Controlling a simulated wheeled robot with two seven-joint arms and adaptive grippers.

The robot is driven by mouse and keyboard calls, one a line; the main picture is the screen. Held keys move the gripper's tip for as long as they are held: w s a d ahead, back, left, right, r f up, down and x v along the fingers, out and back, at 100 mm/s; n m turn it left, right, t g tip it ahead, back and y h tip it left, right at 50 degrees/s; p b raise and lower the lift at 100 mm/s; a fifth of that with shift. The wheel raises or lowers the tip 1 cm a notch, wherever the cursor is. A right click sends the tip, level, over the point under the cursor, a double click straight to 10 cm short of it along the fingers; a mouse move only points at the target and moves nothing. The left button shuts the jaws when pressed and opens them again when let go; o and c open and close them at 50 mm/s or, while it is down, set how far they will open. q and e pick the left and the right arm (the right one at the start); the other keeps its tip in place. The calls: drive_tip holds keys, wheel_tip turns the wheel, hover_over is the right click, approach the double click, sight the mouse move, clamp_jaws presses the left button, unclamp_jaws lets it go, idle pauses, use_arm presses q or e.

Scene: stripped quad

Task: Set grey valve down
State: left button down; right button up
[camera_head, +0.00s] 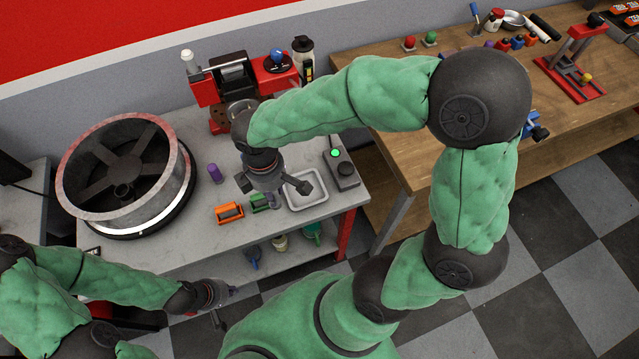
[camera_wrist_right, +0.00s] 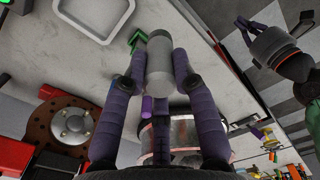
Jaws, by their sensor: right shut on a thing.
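In the right wrist view the grey valve (camera_wrist_right: 160,65), a smooth grey cylinder, is between the two purple-grey fingers of my right gripper (camera_wrist_right: 158,82), which is shut on it. In the head view my right gripper (camera_head: 275,192) hangs over the grey bench beside the white tray (camera_head: 322,199); the valve is mostly hidden there. I cannot tell whether the valve touches the bench. The tray also shows at the top of the right wrist view (camera_wrist_right: 72,22). My left gripper (camera_head: 226,302) is in front of the bench, low and empty, with its fingers apart.
A green part (camera_head: 259,203) and an orange part (camera_head: 229,212) lie left of the tray. A purple cylinder (camera_head: 215,173) stands behind them. A wheel rim (camera_head: 175,170) fills the bench's left. A control box (camera_head: 342,170) with a green light is right of the tray.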

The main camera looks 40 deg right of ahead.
drive_tip(key=shift+w+d+f+b, duration=0.8)
drive_tip(key=shift+d+f, duration=1.1)
drive_tip(key=shift+f, duration=0.15)
drive_tip(key=shift+w+d+f+b, duration=0.8)
drive_tip(key=shift+d+f, duration=1.1)
drive_tip(key=shift+f, duration=0.15)
drive_tip(key=shift+w+d+f+b, duration=0.7)
drive_tip(key=shift+w+d+f, duration=0.1)
drive_tip(key=shift+d+f, duration=1.2)
drive_tip(key=shift+a+f, duration=0.1)
drive_tip(key=shift+f, duration=0.05)
drive_tip(key=shift+f, duration=0.1)
drive_tip(key=o, duration=1)
drive_tip(key=shift+o, duration=0.2)
wheel_tip(320, 180, up, 12)
drive_tip(key=p, duration=0.3)
drive_tip(key=shift+r+p, duration=0.2)
drive_tip(key=shift+p, duration=0.2)
